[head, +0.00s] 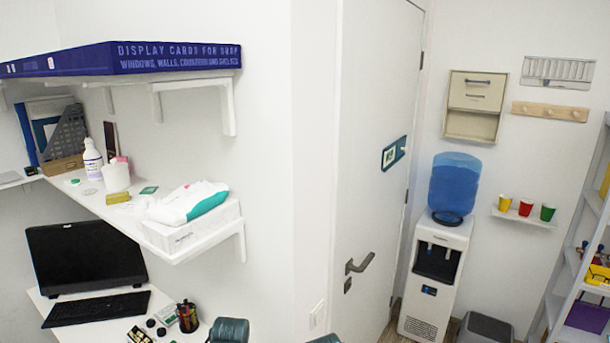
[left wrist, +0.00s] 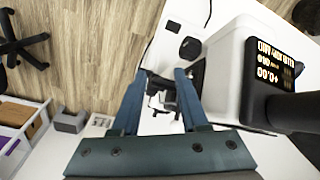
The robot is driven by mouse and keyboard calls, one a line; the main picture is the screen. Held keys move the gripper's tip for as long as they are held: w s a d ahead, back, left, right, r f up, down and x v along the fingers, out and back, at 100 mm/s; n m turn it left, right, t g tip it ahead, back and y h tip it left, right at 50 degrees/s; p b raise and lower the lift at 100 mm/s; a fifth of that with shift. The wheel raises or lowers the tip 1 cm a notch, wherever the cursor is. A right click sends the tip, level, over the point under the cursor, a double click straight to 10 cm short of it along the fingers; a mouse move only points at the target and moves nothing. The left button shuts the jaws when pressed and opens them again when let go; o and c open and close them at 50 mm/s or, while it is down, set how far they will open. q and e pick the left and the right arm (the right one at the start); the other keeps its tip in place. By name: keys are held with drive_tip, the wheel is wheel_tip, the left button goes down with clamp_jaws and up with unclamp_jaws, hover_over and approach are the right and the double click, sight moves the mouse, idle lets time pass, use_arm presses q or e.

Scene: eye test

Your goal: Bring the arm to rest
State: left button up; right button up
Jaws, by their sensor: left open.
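My left gripper (left wrist: 161,74) shows in the left wrist view with its two blue-grey fingers apart. I see nothing clamped between them. A small dark object shows behind the gap, too unclear to name. In the head view neither gripper can be made out; only dark teal rounded parts show at the bottom edge, probably of my arms. My right gripper is not in view.
In the left wrist view a white device with a dark display (left wrist: 275,75) stands close right of the fingers. Wooden floor (left wrist: 95,45) lies left.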

use_arm(q)
drive_tip(key=s+d+f+m+b, duration=0.1)
drive_tip(key=s+d+f+b, duration=0.1)
drive_tip(key=s+d, duration=0.1)
drive_tip(key=s+d+f+m+g+b, duration=0.1)
drive_tip(key=s+d+f+b, duration=0.2)
drive_tip(key=d, duration=0.3)
drive_tip(key=shift+s+d+f+y+b, duration=0.25)
drive_tip(key=shift+s+f+y+b, duration=0.05)
drive_tip(key=shift+s+y+b, duration=0.1)
idle(0.6)
